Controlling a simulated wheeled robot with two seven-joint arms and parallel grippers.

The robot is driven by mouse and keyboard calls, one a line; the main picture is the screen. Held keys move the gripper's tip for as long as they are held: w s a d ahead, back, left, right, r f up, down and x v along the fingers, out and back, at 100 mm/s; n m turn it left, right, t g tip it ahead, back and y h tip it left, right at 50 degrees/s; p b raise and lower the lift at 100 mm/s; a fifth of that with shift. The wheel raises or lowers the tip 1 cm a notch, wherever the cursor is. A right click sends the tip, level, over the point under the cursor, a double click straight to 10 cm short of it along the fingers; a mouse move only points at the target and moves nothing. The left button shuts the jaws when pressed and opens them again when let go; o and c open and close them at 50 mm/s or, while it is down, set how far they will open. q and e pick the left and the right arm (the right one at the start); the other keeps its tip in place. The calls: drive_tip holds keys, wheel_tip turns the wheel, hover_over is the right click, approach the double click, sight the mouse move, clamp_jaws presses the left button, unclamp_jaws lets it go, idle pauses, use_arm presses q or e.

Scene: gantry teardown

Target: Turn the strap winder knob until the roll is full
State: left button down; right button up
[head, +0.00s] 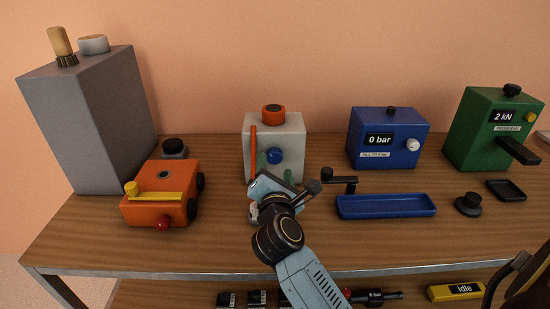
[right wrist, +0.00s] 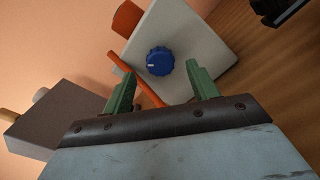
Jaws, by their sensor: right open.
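The strap winder (head: 290,124) is a pale grey box near the middle of the bench, with a small orange and dark roll (head: 273,112) on top. An orange strap or bar (head: 252,145) runs down its left side. Its blue knob (head: 274,156) is on the front face and shows a white mark in the right wrist view (right wrist: 160,62). My right gripper (right wrist: 160,76) is open, with green fingers pointing at the knob, one toward each side. The knob appears between or just beyond the fingertips, with gaps visible on both sides. My left gripper is not in view.
An orange box (head: 160,210) with a yellow lever and a tall grey cabinet (head: 95,125) stand left. A blue pressure box (head: 380,150), blue tray (head: 385,214) and green force box (head: 490,140) stand right. A black crank handle (head: 340,180) is near my right arm.

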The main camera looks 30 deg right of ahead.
sight(275, 158)
drive_tip(key=shift+x, duration=2.35)
drive_tip(key=c, duration=1)
